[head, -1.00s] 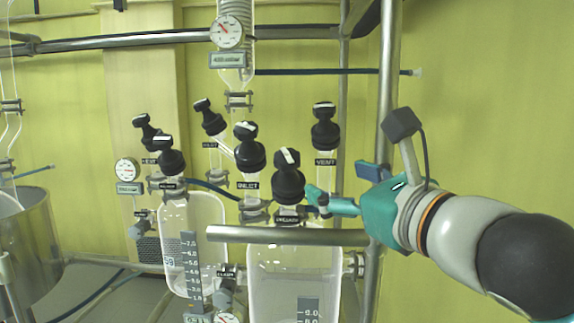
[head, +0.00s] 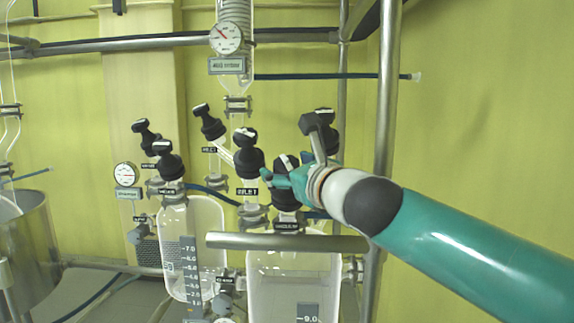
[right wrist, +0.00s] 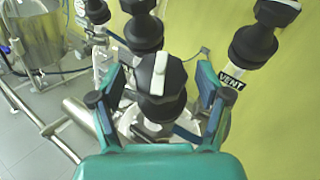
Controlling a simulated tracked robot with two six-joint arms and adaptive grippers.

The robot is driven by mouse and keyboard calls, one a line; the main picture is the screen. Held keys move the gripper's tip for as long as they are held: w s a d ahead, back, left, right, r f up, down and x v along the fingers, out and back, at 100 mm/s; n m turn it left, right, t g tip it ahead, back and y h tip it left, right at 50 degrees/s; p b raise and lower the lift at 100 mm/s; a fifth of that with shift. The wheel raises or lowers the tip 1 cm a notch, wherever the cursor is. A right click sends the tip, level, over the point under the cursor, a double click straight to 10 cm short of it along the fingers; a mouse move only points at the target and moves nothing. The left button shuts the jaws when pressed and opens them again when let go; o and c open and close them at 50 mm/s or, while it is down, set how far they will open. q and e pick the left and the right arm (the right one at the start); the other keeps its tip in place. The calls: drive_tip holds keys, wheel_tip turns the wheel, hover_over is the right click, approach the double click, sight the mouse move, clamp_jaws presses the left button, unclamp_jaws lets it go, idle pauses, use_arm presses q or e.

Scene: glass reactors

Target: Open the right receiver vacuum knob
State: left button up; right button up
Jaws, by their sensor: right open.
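The right receiver's vacuum knob (head: 286,170) is black with a white bar on top, above a VACUUM label (head: 287,226) and the right glass receiver (head: 275,280). My right gripper (head: 280,180) is at this knob and partly covers it. In the right wrist view the knob (right wrist: 160,80) stands between the two open fingers of the gripper (right wrist: 157,100). Gaps show on both sides, so the fingers look apart from it. The white bar points nearly along the view, tilted slightly. My left gripper is not in view.
The INLET knob (head: 248,150) stands close on the left and the VENT knob (head: 325,132) close behind on the right. A horizontal steel bar (head: 285,242) crosses before the receiver. A vertical steel pole (head: 388,110) stands right; the wall beyond is clear.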

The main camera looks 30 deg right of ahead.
drive_tip(key=shift+w, duration=0.35)
drive_tip(key=shift+c, duration=0.3)
drive_tip(key=c, duration=1.1)
drive_tip(key=shift+r+p, duration=0.2)
drive_tip(key=shift+p, duration=0.6)
drive_tip(key=n+y+p, duration=0.1)
drive_tip(key=p, duration=0.3)
drive_tip(key=r+n+y+p, duration=0.1)
drive_tip(key=n+y+p, duration=0.1)
drive_tip(key=p, duration=0.2)
drive_tip(key=shift+d+g, duration=0.15)
drive_tip(key=shift+g, duration=0.25)
drive_tip(key=shift+f+n+y, duration=0.1)
drive_tip(key=shift+n+y, duration=0.4)
drive_tip(key=shift+f+n+g+y, duration=0.25)
drive_tip(key=shift+n+g+y, duration=0.35)
drive_tip(key=shift+n+y, duration=0.2)
drive_tip(key=shift+w+n+g+y+p, duration=0.1)
drive_tip(key=shift+n+g+y+p, duration=0.75)
drive_tip(key=shift+n, duration=0.25)
drive_tip(key=shift+f+n+g+y, duration=0.15)
drive_tip(key=shift+n+g+y, duration=0.4)
drive_tip(key=shift+n, duration=0.05)
